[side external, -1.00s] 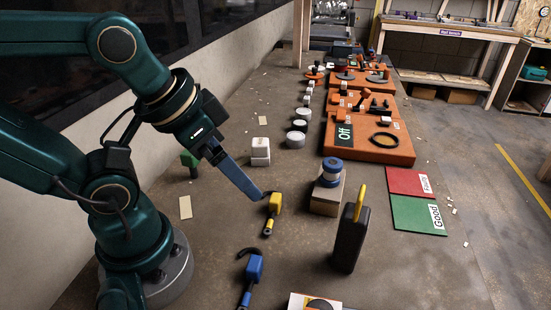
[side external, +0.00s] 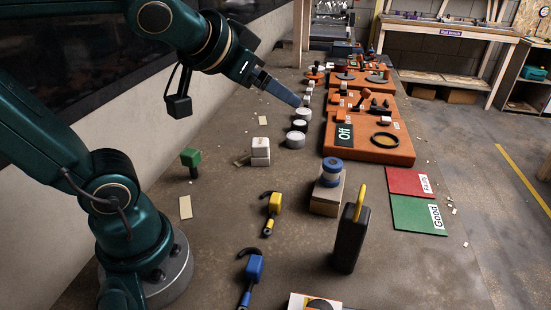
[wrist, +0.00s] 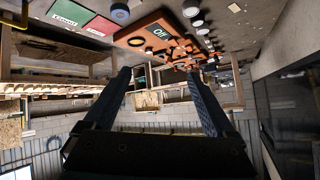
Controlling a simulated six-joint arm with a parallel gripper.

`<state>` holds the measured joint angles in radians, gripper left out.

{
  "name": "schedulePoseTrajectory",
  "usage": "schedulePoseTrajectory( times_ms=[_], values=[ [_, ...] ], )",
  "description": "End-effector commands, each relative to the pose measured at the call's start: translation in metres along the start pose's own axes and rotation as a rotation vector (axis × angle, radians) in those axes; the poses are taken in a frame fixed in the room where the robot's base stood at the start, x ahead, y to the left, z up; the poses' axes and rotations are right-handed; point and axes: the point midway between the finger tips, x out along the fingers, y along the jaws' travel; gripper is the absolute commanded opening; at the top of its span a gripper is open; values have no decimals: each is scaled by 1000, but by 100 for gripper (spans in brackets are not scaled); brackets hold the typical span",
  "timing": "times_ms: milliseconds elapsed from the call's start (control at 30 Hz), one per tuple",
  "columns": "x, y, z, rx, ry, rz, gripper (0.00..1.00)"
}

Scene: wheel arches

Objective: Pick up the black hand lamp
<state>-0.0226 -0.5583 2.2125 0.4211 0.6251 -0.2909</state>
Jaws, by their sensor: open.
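A tall black object with a yellow handle (side external: 350,236) stands upright at the front right in the side external view. It is the only large black item on the work surface, but I cannot tell for sure that it is the hand lamp. A yellow hooked lamp-like tool (side external: 273,208) and a blue one (side external: 252,270) lie to its left. My gripper (side external: 297,103) is raised at the back left, far from the black object. In the wrist view my gripper (wrist: 159,72) has its fingers wide apart with nothing between them. The black object does not show there.
Orange panels (side external: 362,152) with knobs stand along the right side. Red (side external: 408,181) and green (side external: 418,214) mats lie in front of them. White round pieces (side external: 295,140) and a green-headed item (side external: 190,158) stand nearby.

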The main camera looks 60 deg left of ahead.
Motion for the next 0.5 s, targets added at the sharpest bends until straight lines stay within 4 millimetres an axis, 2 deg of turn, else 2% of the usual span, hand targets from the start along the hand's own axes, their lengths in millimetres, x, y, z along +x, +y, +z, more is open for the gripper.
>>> schedulePoseTrajectory(
  times_ms=[67,167,300,400,500],
  values=[
    [12,-2,-22,25,101,-13,90],
    [24,5,-53,79,258,17,90],
    [34,40,-83,182,442,177,90],
    [35,76,-85,257,514,353,90],
    [32,107,-74,316,528,532,90]
  ],
)
